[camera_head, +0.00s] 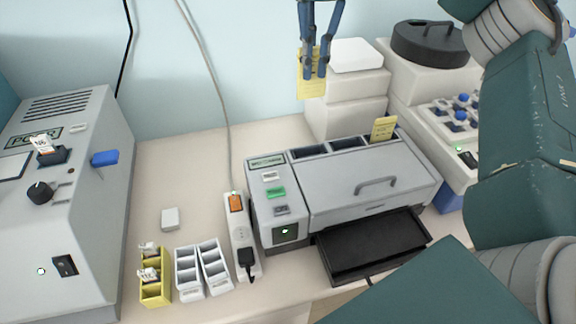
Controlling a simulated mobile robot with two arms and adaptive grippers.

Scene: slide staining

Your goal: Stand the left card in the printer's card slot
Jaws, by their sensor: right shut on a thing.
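A yellow card (311,89) hangs upright in my right gripper (315,73), whose blue fingers are shut on it. It is the left one of the two yellow cards in view. The gripper and card are above and behind the grey printer (372,178), in front of a white stack of boxes, and apart from the printer. The printer has several dark slots (346,146) along its top back edge. The other yellow card (384,128) stands in the rightmost slot. My left gripper is not in view.
A grey machine (75,215) with a blue lever stands at the left. A yellow rack (155,291), white racks (190,285) and a power strip (243,262) lie before the printer's left side. A black tray (370,255) juts out in front. White boxes (345,118) stand behind.

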